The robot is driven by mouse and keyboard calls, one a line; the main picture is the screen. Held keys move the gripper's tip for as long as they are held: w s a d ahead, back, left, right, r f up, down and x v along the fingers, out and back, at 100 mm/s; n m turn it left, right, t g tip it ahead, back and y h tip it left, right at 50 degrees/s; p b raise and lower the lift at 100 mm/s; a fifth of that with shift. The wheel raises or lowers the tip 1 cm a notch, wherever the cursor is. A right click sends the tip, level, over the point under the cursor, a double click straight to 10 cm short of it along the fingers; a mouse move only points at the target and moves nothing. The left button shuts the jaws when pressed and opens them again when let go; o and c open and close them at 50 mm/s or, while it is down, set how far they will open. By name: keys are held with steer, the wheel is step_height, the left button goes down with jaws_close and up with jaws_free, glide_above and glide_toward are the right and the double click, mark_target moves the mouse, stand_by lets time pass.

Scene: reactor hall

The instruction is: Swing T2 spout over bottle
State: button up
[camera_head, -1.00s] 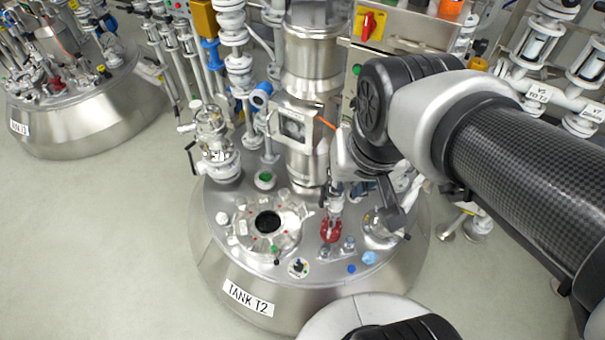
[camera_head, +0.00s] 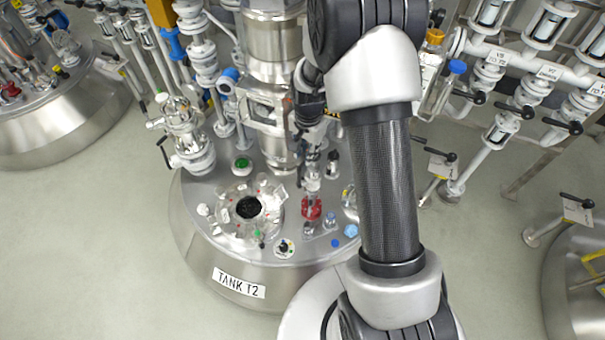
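Tank T2 (camera_head: 195,235) is a round steel vessel below the middle of the view, with its label (camera_head: 238,282) on the front. Its top carries an open round port (camera_head: 248,207), a red fitting (camera_head: 312,208) and small coloured knobs. I cannot pick out the spout for certain; my arm hides the right part of the tank top. My gripper (camera_head: 312,135) is dark and partly hidden by my arm, above the red fitting near the steel column. Its fingers are too unclear to read.
A steel column (camera_head: 272,50) rises behind the port. Glass valve piping (camera_head: 185,140) stands left of it. Pipes with black-handled valves (camera_head: 520,95) fill the upper right. Another tank (camera_head: 60,120) is at left, one more (camera_head: 575,290) at right. Open floor (camera_head: 100,260) lies lower left.

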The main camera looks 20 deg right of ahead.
mark_target(310, 202)
steer(key=f+m+b, duration=0.1)
steer(key=f, duration=0.9)
steer(key=d+f+b, duration=0.1)
steer(key=f, duration=0.9)
steer(key=d+f+m+g+b, duration=0.1)
steer(key=f, duration=0.9)
steer(key=shift+s+m+b, duration=0.2)
steer(key=shift+m+b, duration=0.1)
steer(key=shift+b, duration=0.05)
steer(key=shift+c, duration=0.2)
jaws_close()
steer(key=shift+a, duration=0.1)
